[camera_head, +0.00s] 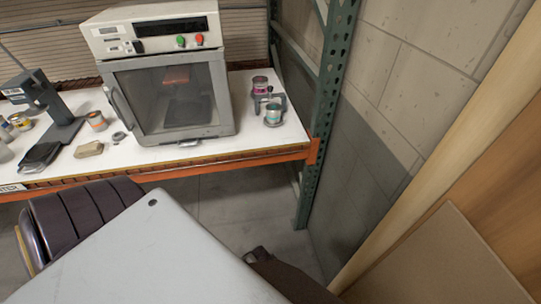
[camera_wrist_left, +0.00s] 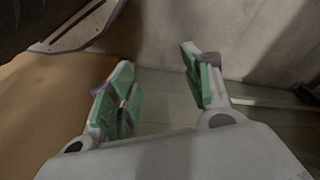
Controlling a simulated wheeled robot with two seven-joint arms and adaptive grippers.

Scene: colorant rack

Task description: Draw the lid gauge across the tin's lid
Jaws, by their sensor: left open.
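At the right end of the white bench, a tin with a teal label (camera_head: 273,113) stands upright beside a small dark grey bracket-like piece (camera_head: 282,101). A tin with a magenta label (camera_head: 260,86) stands just behind it. I cannot tell which object is the lid gauge, and the lids are too small to make out. My left gripper (camera_wrist_left: 160,68) shows in the left wrist view with its green-padded fingers spread apart and nothing between them. It is over the floor, away from the bench. I do not see my right gripper.
A grey cabinet with a glass door (camera_head: 170,95) fills the middle of the bench. A dark stand (camera_head: 58,120), an orange-labelled tin (camera_head: 96,121) and a beige block (camera_head: 89,149) are left of it. A green rack post (camera_head: 322,130) rises at the bench's right end.

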